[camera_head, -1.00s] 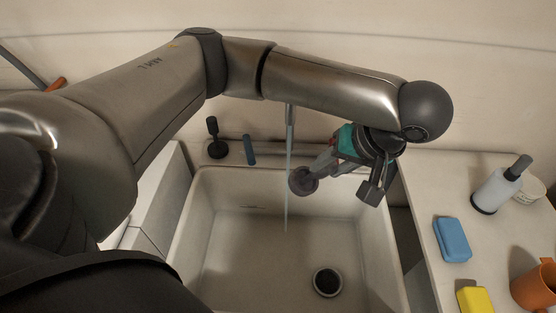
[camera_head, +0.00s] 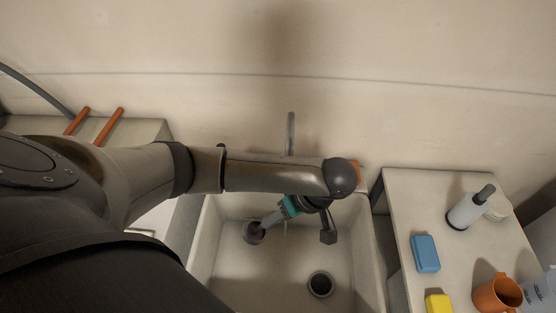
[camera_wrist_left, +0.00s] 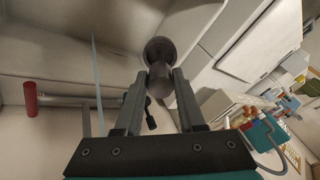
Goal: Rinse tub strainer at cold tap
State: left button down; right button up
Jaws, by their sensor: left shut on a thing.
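The dark round tub strainer (camera_head: 253,232) is over the left part of the pale sink tub (camera_head: 202,262). My left gripper (camera_head: 268,222) is shut on its stem; the left wrist view also shows the strainer (camera_wrist_left: 160,52) between the fingertips (camera_wrist_left: 160,80). The tap's grey spout (camera_head: 291,130) rises behind my arm, which hides the rest of it. A thin water stream (camera_head: 285,228) falls to the right of the strainer, apart from it. In the left wrist view the stream (camera_wrist_left: 97,75) also runs clear of the strainer. My right gripper is not in view.
The drain (camera_head: 320,284) is open in the tub floor. The right counter (camera_head: 400,200) holds a blue sponge (camera_head: 425,253), a yellow block (camera_head: 438,304), a soap bottle (camera_head: 467,211) and an orange mug (camera_head: 497,295).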

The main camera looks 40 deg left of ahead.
pick_arm(q)
jog(key=w+a+f+b, duration=0.1)
jog(key=w+a+b, duration=0.1)
jog(key=w+b, duration=0.2)
jog(key=w+a+f+b, duration=0.1)
jog(key=w+b, duration=0.3)
jog(key=w, duration=0.5)
jog(key=shift+a+f, duration=0.4)
jog(key=shift+a, duration=0.2)
jog(key=shift+w+d, duration=0.15)
dwell(0.4)
jog(key=shift+w+d+p, duration=0.15)
jog(key=shift+d+p, duration=0.15)
jog(key=shift+d, duration=0.15)
jog(key=shift+a, duration=0.1)
jog(key=shift+s+a+p, duration=0.2)
jog(key=shift+a+p, duration=0.3)
jog(key=shift+p, duration=0.25)
jog(key=shift+d, duration=0.15)
